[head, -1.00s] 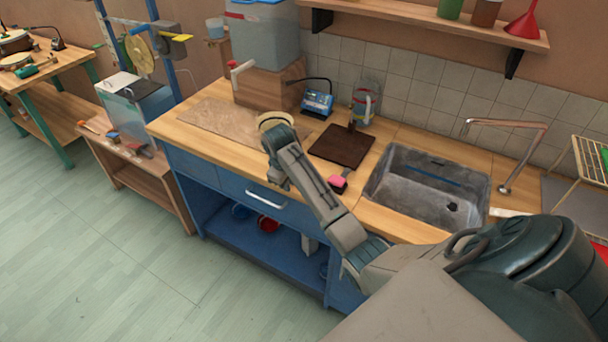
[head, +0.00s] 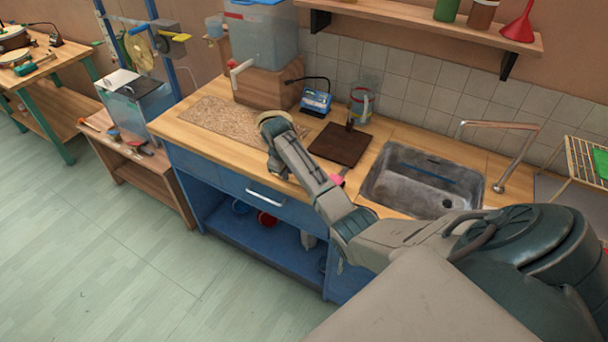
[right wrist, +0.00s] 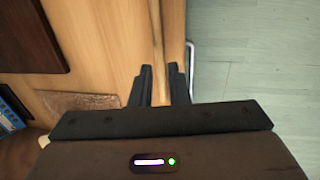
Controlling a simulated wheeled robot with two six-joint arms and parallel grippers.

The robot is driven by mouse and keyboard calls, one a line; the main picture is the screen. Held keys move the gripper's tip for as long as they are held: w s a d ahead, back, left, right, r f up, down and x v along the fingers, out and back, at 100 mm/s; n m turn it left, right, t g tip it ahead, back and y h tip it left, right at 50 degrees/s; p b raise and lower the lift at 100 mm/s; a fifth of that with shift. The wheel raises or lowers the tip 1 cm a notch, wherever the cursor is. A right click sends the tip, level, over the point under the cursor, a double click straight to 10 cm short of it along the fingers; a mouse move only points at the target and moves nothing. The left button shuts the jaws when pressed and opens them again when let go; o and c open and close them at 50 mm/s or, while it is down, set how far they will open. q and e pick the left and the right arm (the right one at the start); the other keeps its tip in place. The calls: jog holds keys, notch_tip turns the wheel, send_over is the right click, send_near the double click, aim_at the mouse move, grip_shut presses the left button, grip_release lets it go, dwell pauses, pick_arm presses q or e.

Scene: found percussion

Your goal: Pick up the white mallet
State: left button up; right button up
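I cannot make out a white mallet head in either view. My right gripper (right wrist: 162,75) points down over the front edge of the wooden counter (head: 185,130). Its two dark fingers stand a little apart in the right wrist view. A narrow pale wooden strip (right wrist: 158,35) runs between them; I cannot tell whether it is a mallet shaft or the counter's edge. In the head view my right arm hides the fingertips and the counter below them. A cream rim (head: 275,117) shows at the arm's end, unclear what it is. My left gripper is out of view.
A speckled mat (head: 225,115), brown board (head: 341,146), blue device (head: 316,101) and glass jug (head: 361,103) stand on the counter. The sink (head: 420,185) lies right. A pink object (head: 337,180) is mostly behind my arm. The drawer handle (right wrist: 190,62) is beside the fingers.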

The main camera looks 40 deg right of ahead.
jog(key=shift+w+d+f, duration=0.1)
jog(key=shift+d+f, duration=0.05)
jog(key=shift+f, duration=0.55)
jog(key=shift+w+d+f, duration=0.1)
jog(key=shift+f, duration=0.55)
grip_shut()
jog(key=shift+r, duration=0.1)
